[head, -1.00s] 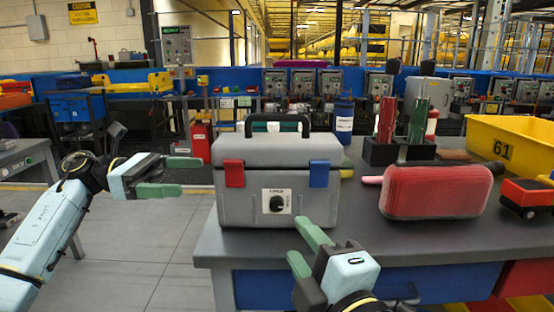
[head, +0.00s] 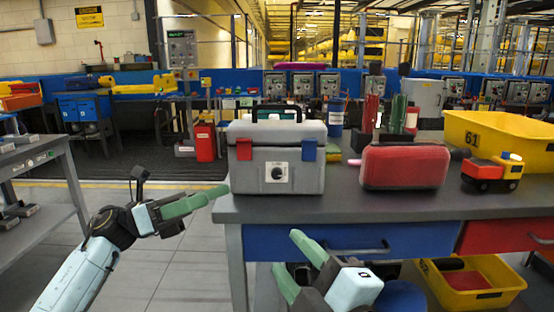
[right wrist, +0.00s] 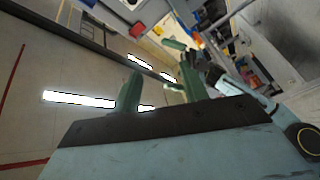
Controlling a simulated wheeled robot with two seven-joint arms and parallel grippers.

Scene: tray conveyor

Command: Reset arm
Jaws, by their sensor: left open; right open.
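My left gripper (head: 192,205) is at the left in the head view, left of the table's front corner, over the floor. It is open and empty. My right gripper (head: 296,266) is at the bottom middle of the head view, in front of the table's blue drawer. It is open and empty, and its green fingers also show apart in the right wrist view (right wrist: 160,92). A grey toolbox (head: 273,136) with red and blue latches stands upright on the table (head: 330,203), apart from both grippers.
A red case (head: 405,166), a toy truck (head: 493,173) and a yellow bin (head: 500,138) marked 61 stand on the table. Another yellow bin (head: 505,290) is below, at the right. A grey shelf table (head: 45,150) stands at the left. The floor between is free.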

